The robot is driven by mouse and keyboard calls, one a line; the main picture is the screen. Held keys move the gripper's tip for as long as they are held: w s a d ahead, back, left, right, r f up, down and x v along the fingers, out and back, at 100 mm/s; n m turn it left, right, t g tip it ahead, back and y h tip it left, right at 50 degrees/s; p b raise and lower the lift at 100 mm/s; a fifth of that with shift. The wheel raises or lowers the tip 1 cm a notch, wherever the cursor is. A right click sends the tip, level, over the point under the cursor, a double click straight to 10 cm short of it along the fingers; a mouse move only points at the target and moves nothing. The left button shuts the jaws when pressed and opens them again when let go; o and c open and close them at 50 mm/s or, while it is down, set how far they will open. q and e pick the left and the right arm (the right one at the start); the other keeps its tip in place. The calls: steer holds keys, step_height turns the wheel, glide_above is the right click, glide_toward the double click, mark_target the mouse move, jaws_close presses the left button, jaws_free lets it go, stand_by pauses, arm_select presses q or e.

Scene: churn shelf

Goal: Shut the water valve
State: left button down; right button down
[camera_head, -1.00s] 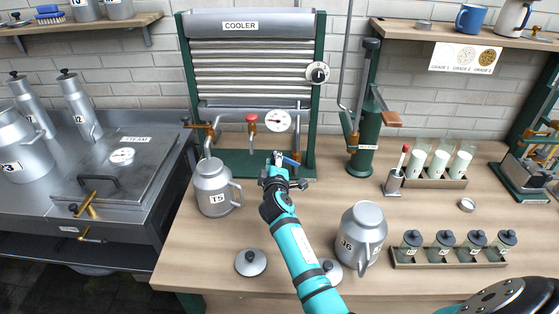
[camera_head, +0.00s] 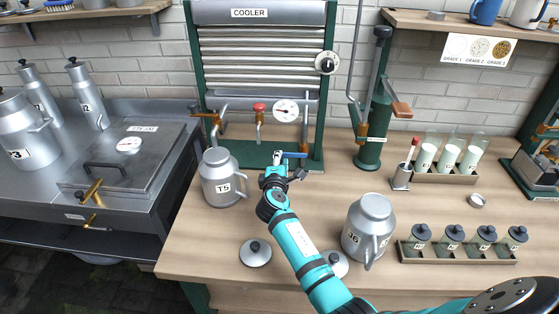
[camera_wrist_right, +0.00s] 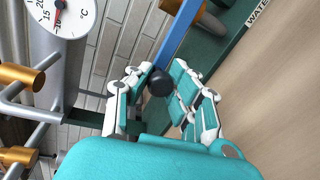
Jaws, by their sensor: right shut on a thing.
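The water valve's blue lever (camera_head: 294,155) sits low at the right front of the cooler (camera_head: 262,60). In the right wrist view the blue lever (camera_wrist_right: 181,32) runs down to a black knob (camera_wrist_right: 160,82). My right gripper (camera_head: 284,168) is at this lever. In the wrist view its teal-padded fingers (camera_wrist_right: 158,90) close on the black knob from both sides. A "WATER" label (camera_wrist_right: 257,13) shows on the green base. The gripper hides part of the lever in the head view. My left gripper is not in view.
The can T5 (camera_head: 221,178) stands left of my right arm. The can J6 (camera_head: 368,229) stands right of it. A loose lid (camera_head: 256,253) lies in front. A dial gauge (camera_head: 286,110) and a red-knobbed valve (camera_head: 259,108) are above the gripper.

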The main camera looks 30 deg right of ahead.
steer(key=shift+f, duration=0.1)
steer(key=c, duration=1.1)
jaws_free()
steer(key=shift+s, duration=0.1)
steer(key=v, duration=1.1)
steer(key=shift+s+a, duration=0.2)
steer(key=shift+s, duration=0.15)
